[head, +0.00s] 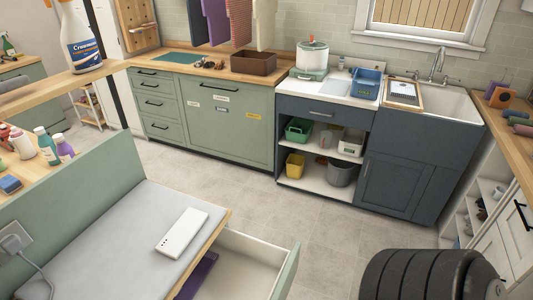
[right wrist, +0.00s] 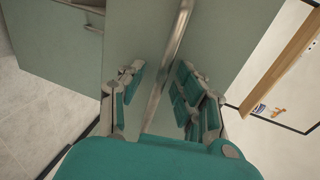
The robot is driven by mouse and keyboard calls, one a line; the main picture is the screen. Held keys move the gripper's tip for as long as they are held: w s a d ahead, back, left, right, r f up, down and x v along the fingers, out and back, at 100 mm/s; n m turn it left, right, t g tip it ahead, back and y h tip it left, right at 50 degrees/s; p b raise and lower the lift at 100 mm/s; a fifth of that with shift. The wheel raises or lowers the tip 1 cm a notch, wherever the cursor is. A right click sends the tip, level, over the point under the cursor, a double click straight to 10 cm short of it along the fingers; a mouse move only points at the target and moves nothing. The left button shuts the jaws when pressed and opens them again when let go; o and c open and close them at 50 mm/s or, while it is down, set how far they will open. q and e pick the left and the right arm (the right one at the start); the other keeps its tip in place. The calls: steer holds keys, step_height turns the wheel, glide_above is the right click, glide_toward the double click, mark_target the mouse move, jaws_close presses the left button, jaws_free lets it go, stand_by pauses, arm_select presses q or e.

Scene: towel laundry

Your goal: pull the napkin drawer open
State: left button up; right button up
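A drawer (head: 252,258) with a white inside and a green front (head: 287,272) stands pulled out below the grey-topped counter, at the bottom of the head view. A purple cloth (head: 200,276) shows beside the counter edge, partly hidden. In the right wrist view, a long metal bar handle (right wrist: 168,62) runs along a green front panel (right wrist: 222,35). My right gripper (right wrist: 160,92) is open, with its teal-padded fingers on either side of the handle. Gaps show between fingers and bar; contact cannot be told. My left gripper is out of view.
A white device (head: 181,232) lies on the grey counter top (head: 105,240). Bottles (head: 47,145) stand on the wooden shelf at left. Green cabinets (head: 222,125) and a dark blue sink unit (head: 405,160) line the far wall. The tiled floor (head: 270,205) between is clear.

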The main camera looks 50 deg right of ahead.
steer(key=v, duration=1.2)
